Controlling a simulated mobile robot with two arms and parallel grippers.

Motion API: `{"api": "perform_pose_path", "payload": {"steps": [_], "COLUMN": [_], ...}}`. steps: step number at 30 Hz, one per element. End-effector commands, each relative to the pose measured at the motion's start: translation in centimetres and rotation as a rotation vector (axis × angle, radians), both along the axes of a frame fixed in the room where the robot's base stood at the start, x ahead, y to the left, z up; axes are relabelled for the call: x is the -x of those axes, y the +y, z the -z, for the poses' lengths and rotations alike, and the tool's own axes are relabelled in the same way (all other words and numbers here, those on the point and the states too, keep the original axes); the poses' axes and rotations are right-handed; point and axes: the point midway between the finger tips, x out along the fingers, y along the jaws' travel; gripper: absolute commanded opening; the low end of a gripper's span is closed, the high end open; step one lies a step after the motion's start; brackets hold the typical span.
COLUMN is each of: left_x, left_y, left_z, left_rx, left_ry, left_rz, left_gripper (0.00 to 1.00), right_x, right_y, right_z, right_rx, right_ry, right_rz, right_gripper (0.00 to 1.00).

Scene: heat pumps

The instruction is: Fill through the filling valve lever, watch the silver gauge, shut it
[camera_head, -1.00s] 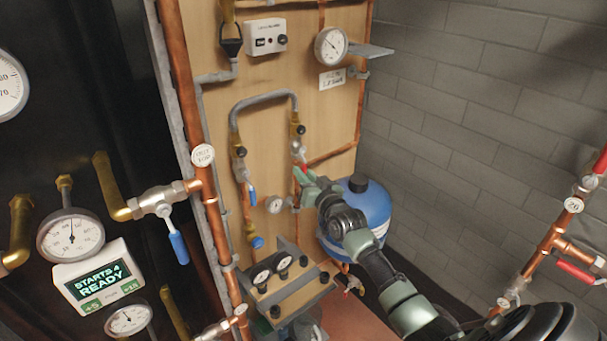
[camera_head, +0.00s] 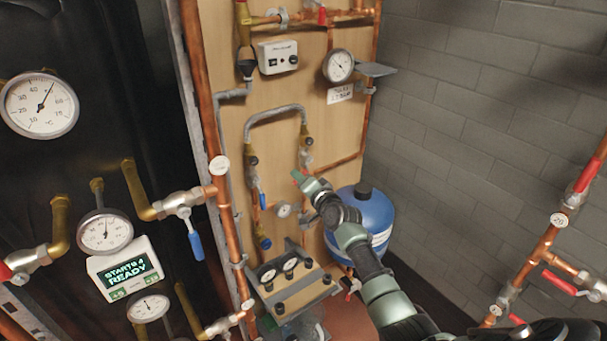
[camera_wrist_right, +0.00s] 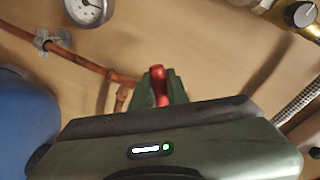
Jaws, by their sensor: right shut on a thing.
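My right gripper (camera_head: 302,180) is shut on a small red lever (camera_wrist_right: 158,84) just below the right leg of the grey braided filling loop (camera_head: 276,112) on the wooden board. The red lever stands between the green fingers in the right wrist view; its far end is partly hidden by them. A silver-rimmed round gauge (camera_head: 338,66) hangs at the board's upper right above a white label; its needle is too small to read surely. Part of a gauge also shows in the wrist view (camera_wrist_right: 88,10). My left gripper is not in view.
A blue vessel (camera_head: 365,217) stands right behind my right forearm. A blue lever (camera_head: 262,199) hangs under the loop's left leg. A small gauge (camera_head: 284,210) sits beside my gripper. A display (camera_head: 124,268) reads "STARTS 4 READY". Red-levered copper pipework (camera_head: 553,240) stands at the right.

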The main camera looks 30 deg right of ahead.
Motion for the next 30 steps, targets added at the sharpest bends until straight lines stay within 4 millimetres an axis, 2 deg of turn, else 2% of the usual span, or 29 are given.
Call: {"api": "perform_pose_path", "payload": {"steps": [1, 3, 12, 21, 30], "left_x": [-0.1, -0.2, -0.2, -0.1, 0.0], "left_y": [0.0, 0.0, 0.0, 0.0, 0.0], "left_z": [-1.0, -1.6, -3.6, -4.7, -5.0], "left_rx": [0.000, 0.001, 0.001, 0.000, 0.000], "left_ry": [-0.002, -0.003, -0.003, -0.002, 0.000], "left_rz": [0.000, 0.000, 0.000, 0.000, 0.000], "left_gripper": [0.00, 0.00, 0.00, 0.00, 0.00], "right_x": [0.0, 0.0, 0.1, 0.1, 0.1], "right_y": [0.2, 0.4, 0.9, 1.0, 1.0], "right_z": [-0.7, -1.1, -2.4, -3.1, -3.4], "right_rx": [-0.050, -0.116, -0.365, -0.524, -0.581], "right_ry": [0.006, 0.009, 0.030, 0.042, 0.046], "right_rz": [-0.001, -0.001, 0.000, 0.000, -0.001], "right_gripper": [0.00, 0.00, 0.00, 0.00, 0.00]}}
